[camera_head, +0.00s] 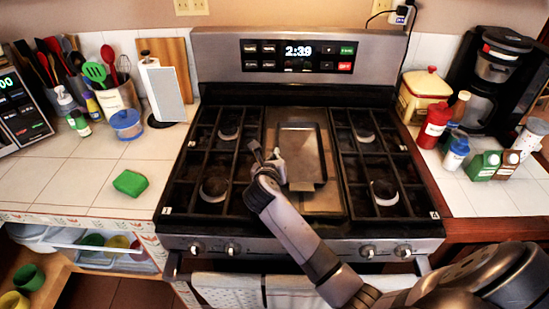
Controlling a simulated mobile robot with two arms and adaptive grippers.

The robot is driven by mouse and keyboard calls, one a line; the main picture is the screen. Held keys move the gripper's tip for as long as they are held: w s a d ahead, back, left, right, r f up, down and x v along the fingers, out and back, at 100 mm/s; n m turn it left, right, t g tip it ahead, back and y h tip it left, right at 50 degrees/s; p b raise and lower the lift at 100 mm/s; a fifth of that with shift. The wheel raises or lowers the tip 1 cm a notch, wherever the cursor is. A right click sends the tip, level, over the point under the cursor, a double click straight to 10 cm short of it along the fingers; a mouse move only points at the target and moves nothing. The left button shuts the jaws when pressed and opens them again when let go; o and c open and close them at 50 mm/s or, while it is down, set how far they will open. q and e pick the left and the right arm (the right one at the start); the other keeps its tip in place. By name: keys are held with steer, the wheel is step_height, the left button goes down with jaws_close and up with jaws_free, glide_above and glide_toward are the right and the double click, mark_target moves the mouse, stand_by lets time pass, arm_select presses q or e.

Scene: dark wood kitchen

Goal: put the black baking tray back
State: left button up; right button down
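The black baking tray (303,146) lies on the middle of the stovetop (320,205), its long side running from front to back. My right gripper (266,150) is over the stovetop at the tray's left edge. Its two fingers look spread apart, with one finger close to the tray's edge. I cannot tell whether that finger touches the tray. Nothing shows between the fingers. My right arm comes in from the lower right and covers part of the stove's front. My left gripper is not in view.
Burners with black grates flank the tray. Towels (222,287) hang at the stove's front. The left counter holds a green sponge (130,183), a blue-lidded container (127,125) and utensils. The right counter holds a coffee maker (496,75), a yellow canister (424,96) and several bottles.

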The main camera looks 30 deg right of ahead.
steer(key=c, duration=2.3)
jaws_free()
steer(key=o, duration=0.5)
steer(key=shift+s+a+r, duration=0.1)
steer(key=shift+r, duration=0.05)
steer(key=v, duration=1.1)
steer(key=shift+s+a+r, duration=0.15)
steer(key=shift+s+r, duration=0.05)
steer(key=shift+s, duration=0.1)
